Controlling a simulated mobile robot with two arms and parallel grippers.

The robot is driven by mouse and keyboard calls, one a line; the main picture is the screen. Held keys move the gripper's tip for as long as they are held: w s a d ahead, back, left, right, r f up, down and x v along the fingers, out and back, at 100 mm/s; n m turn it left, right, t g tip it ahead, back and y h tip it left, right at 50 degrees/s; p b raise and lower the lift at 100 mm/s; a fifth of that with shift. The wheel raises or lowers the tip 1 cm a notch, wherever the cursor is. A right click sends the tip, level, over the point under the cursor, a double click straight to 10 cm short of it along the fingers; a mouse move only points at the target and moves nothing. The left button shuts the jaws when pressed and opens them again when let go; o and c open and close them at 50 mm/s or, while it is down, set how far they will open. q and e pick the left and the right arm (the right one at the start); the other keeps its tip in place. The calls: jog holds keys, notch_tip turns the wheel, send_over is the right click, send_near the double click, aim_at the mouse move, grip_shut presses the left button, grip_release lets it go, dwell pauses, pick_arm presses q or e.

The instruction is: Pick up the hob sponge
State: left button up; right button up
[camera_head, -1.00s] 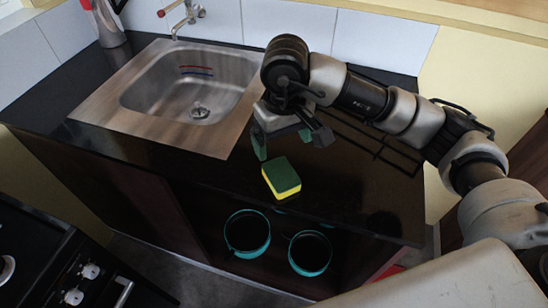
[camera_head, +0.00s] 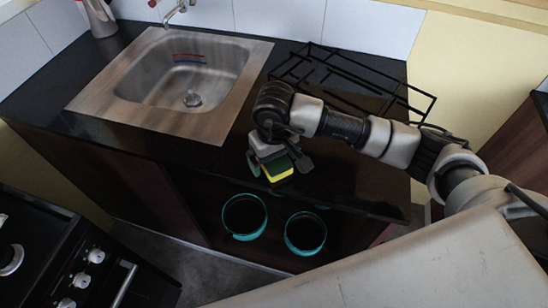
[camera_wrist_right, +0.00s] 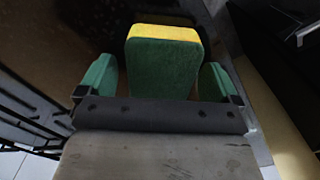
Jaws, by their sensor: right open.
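The sponge (camera_head: 279,168), yellow with a dark green side, lies on the black counter near its front edge. In the right wrist view the sponge (camera_wrist_right: 163,62) stands between the two green fingertips, with a gap on each side. My right gripper (camera_head: 277,165) is open around the sponge, and its fingers and wrist partly hide it in the head view. It also shows in the right wrist view (camera_wrist_right: 160,80). My left gripper is not in view.
A steel sink (camera_head: 190,75) is set into the counter (camera_head: 215,165) at the left. A black wire rack (camera_head: 352,80) stands behind my right arm. Two teal-rimmed pots (camera_head: 245,216) (camera_head: 305,233) are below the counter front. A stove (camera_head: 60,260) is at the lower left.

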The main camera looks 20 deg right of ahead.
aim_at(278, 160)
jog(key=shift+c, duration=1.2)
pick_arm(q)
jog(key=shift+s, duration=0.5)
pick_arm(e)
jog(key=c, duration=0.8)
jog(key=shift+r, duration=0.1)
